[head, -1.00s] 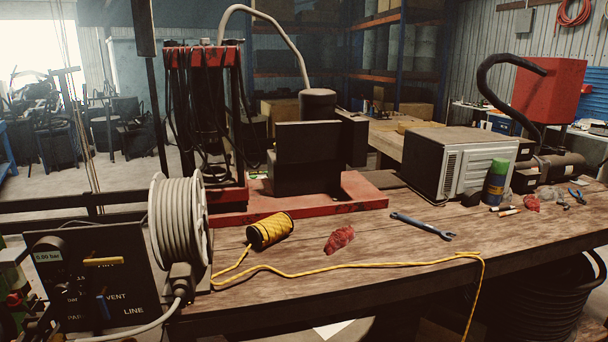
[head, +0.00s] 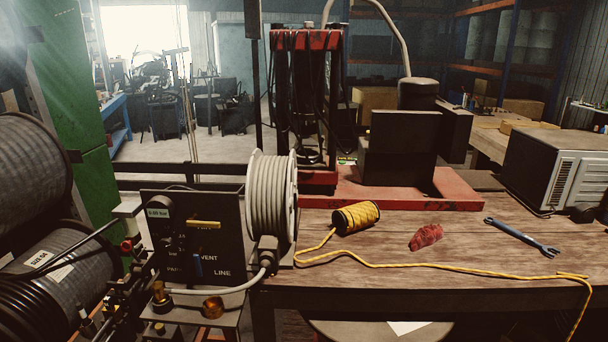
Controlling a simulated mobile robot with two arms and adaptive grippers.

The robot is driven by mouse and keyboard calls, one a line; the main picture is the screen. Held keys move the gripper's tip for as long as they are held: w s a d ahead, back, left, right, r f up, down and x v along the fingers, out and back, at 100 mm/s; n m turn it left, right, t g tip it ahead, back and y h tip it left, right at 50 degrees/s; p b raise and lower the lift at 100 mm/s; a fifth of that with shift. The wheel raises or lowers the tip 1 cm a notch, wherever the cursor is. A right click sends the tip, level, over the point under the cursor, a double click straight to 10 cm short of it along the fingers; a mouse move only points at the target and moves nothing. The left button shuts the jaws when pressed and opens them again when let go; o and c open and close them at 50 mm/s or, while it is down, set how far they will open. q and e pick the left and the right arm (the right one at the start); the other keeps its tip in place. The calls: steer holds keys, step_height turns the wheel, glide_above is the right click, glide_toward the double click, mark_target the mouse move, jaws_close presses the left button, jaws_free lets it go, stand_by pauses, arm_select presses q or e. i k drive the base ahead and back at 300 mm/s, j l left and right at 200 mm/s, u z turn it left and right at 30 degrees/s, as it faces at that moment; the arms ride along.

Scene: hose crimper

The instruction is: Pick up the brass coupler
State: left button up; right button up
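Two small brass-coloured pieces sit on a small grey stand at the lower left of the head view. One is a short, wide copper-brass ring or cup (head: 213,307). The other is a narrower upright brass fitting (head: 159,292) with a dark part at its base. I cannot tell which of them is the brass coupler. Neither of my grippers is in view.
A black valve panel (head: 190,228) and a cable reel (head: 270,200) stand close behind the brass pieces. Large hose spools (head: 60,265) crowd the left. The wooden bench (head: 370,250) holds yellow rope (head: 355,217), a red rag (head: 426,236) and a wrench (head: 522,237).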

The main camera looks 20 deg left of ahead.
mark_target(160, 291)
steer(key=u, duration=1.35)
